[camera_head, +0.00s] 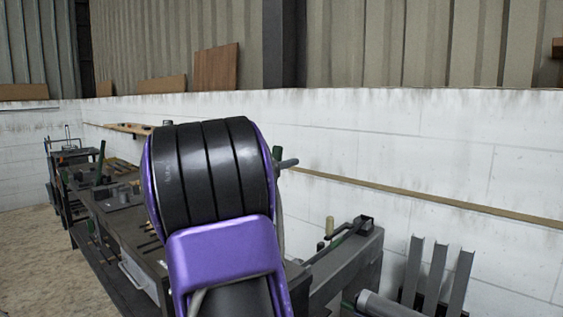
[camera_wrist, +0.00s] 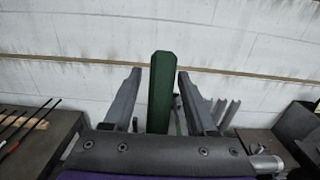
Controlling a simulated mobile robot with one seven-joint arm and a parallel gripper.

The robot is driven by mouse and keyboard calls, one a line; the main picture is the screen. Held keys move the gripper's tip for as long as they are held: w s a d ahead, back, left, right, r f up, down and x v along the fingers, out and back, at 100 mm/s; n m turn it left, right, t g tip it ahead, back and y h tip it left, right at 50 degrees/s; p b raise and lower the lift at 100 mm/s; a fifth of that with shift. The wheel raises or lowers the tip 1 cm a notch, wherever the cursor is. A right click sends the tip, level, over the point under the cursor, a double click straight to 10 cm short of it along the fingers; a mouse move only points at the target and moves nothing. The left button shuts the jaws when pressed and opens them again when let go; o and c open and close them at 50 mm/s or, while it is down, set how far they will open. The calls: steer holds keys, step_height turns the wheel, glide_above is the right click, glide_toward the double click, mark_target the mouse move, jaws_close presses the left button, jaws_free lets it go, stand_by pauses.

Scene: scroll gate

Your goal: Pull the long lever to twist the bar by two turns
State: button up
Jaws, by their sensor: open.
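A long green bar (camera_wrist: 161,92), which looks like the lever's handle, stands upright in the wrist view. My gripper (camera_wrist: 159,73) is open, with one finger on each side of the green bar. A gap shows between the bar and each finger, so neither finger appears to touch it. The bar's lower end is hidden behind the gripper's body. The bar to be twisted cannot be made out clearly in either view.
A long dark workbench (camera_head: 130,222) with tools runs along the left. A grey metal bench or machine (camera_head: 345,265) stands right of my arm, with upright grey metal pieces (camera_head: 437,275) beside it. A white block wall (camera_head: 430,150) closes the back. Open floor (camera_head: 35,255) lies at left.

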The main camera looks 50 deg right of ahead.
jaws_close()
stand_by(0.3)
stand_by(1.1)
